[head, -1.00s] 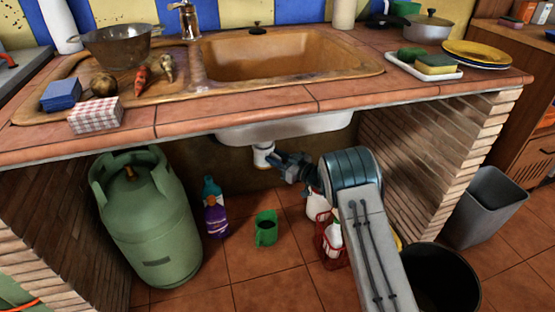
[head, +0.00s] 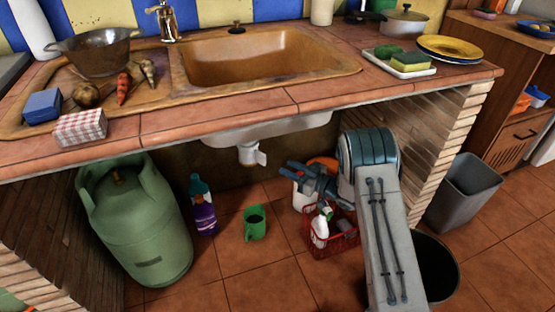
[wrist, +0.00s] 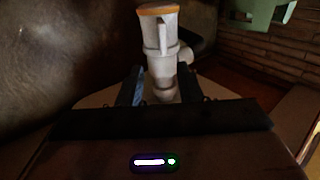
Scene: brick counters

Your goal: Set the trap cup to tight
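The white trap (head: 247,154) hangs under the sink basin, with a small flat tab (head: 261,158) sticking out at its right. In the wrist view the white trap (wrist: 160,35) stands straight ahead, with an orange end at the top of the picture, a narrow raised tab along its body and a side branch at the right. My gripper (head: 285,167) is to the right of the trap, apart from it. In the wrist view my gripper (wrist: 160,90) has its fingers spread, with the trap showing beyond and between them. I cannot read any tightness mark.
A green gas cylinder (head: 138,225) stands at the left under the counter. The counter edge (head: 215,124) is above; a brick wall (head: 443,150) bounds the right.

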